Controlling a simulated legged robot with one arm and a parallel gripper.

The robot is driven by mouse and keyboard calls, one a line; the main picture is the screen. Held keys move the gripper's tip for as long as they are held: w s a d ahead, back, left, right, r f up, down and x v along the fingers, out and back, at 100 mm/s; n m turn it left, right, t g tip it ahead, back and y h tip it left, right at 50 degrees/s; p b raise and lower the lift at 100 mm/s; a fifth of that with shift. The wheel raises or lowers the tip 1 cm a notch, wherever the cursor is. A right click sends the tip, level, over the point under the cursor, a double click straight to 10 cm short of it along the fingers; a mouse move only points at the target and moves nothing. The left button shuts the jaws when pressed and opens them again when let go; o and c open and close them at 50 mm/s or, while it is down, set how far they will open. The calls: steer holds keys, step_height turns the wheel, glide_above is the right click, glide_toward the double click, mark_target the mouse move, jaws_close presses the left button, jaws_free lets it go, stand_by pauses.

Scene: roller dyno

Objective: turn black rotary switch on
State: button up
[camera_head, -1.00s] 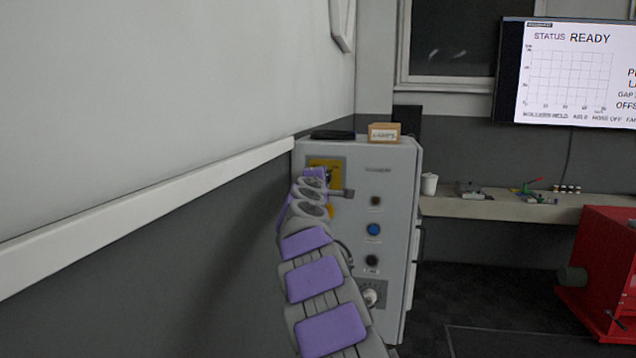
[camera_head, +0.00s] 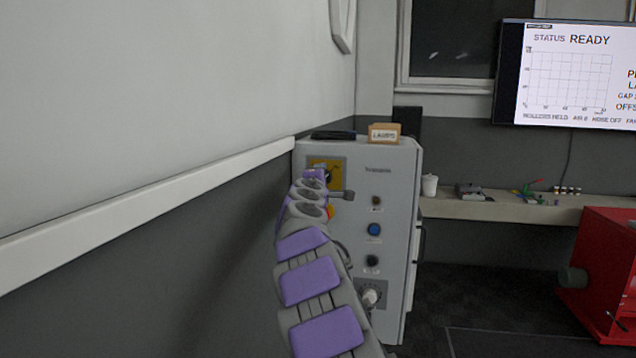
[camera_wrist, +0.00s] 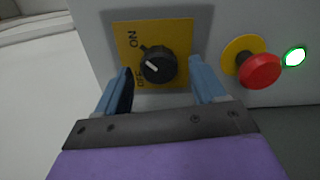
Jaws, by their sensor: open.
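The black rotary switch (camera_wrist: 158,66) sits on a yellow plate (camera_wrist: 179,36) marked ON and OFF on the grey cabinet (camera_head: 400,165). In the wrist view its white pointer line runs toward the upper left, between the two labels; I cannot tell its exact setting. My gripper (camera_wrist: 160,82) is open, with one blue finger on each side of the knob and gaps visible on both sides. I see no contact with the knob. In the head view the yellow plate (camera_head: 338,165) is partly hidden behind my arm.
A red mushroom button (camera_wrist: 260,71) and a lit green lamp (camera_wrist: 295,57) are right of the switch. The cabinet front also has a blue button (camera_head: 374,230) and a lower knob (camera_head: 370,296). A wall lies close on the left. A red machine (camera_head: 605,270) stands at right.

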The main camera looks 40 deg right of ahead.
steer(key=v, duration=1.6)
steer(key=shift+a+r, duration=0.15)
steer(key=shift+a, duration=0.3)
steer(key=shift+w, duration=0.15)
